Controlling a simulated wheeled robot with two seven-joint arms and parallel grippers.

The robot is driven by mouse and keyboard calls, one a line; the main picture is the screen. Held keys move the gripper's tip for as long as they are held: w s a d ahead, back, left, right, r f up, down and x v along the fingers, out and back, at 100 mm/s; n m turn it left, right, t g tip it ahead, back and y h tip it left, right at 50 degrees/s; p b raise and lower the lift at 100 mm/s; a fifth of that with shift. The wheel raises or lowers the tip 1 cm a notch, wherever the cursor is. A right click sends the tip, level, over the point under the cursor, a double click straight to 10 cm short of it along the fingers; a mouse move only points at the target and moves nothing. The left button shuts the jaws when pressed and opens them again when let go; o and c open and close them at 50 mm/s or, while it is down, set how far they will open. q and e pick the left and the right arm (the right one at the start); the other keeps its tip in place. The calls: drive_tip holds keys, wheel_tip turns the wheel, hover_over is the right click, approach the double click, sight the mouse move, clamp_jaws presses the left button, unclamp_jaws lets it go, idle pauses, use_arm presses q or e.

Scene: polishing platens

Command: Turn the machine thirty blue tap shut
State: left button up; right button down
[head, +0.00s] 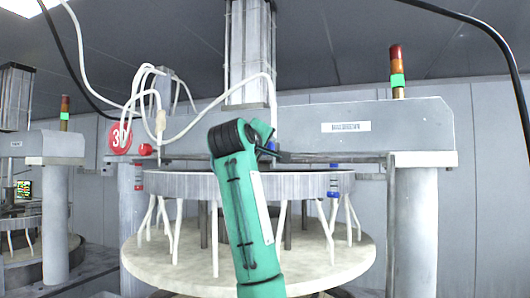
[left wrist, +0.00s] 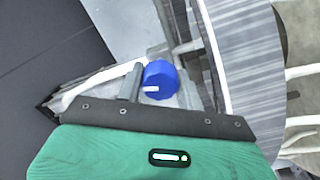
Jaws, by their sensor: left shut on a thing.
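The blue tap (left wrist: 160,80) is a round knob with a short white mark that points left in the left wrist view. In the head view a small blue part (head: 273,145) shows behind the end of my teal left arm. My left gripper (left wrist: 152,72) is around the blue tap, with one finger on each side, and is shut on it. In the head view the left gripper (head: 270,152) is mostly hidden behind its own wrist. The machine (head: 290,128) carries a red round sign (head: 120,137), partly covered by white hoses. My right gripper is not in view.
A round grey upper platen (head: 180,185) hangs over a wide pale lower platen (head: 145,255). Another blue part (head: 333,193) sits at the platen's right. White hoses (head: 150,72) loop at the left. A grey post (head: 413,230) stands at the right.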

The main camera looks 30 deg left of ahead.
use_arm(q)
drive_tip(key=shift+n, duration=1.5)
drive_tip(key=shift+b, duration=0.3)
drive_tip(key=o, duration=1)
drive_tip(key=shift+w, duration=0.1)
